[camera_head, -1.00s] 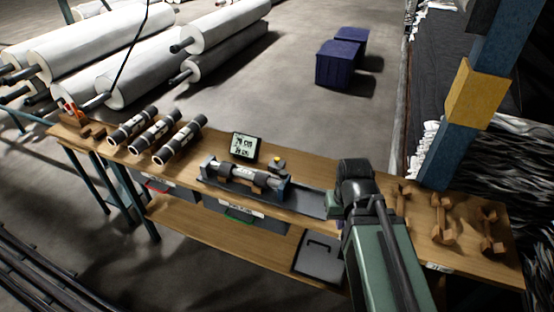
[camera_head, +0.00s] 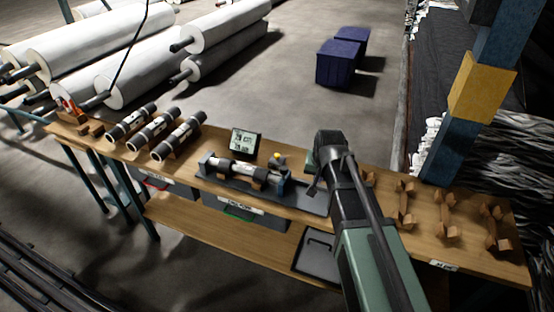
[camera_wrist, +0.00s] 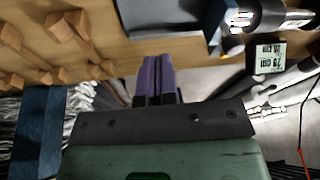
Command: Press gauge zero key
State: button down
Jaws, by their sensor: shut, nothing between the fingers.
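The gauge (camera_head: 244,177) is a low fixture on the workbench, with a grey roll lying across it. A small key with a yellow top (camera_head: 276,157) stands at its back right. A readout (camera_head: 245,143) with dark digits stands behind it; it also shows in the wrist view (camera_wrist: 270,57). My gripper (camera_wrist: 158,98) is shut and empty, its dark fingers together in the wrist view. In the head view it is at the right end of the gauge, to the right of the key and apart from it. My arm partly hides it there. I cannot make out the key clearly in the wrist view.
Several dark-ended rolls (camera_head: 176,137) lie at the bench's left. Wooden cradles (camera_head: 447,222) stand at its right. Bins and a grey tray (camera_head: 316,252) are below. A blue and yellow post (camera_head: 480,90) rises behind the right side. Purple crates (camera_head: 340,62) stand on the floor beyond.

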jog(key=w+a+f+m+t+b, duration=0.1)
jog(key=w+a+m+t+b, duration=0.3)
jog(key=w, duration=0.9)
jog(key=t+y, duration=0.2)
send_over(278, 155)
jog(key=shift+w+r, duration=0.1)
jog(key=shift+r, duration=0.15)
jog(key=shift+f, duration=0.1)
notch_tip(278, 155, down, 9)
jog(key=b, duration=0.9)
jog(key=shift+f+b, duration=0.25)
jog(key=shift+b, duration=0.2)
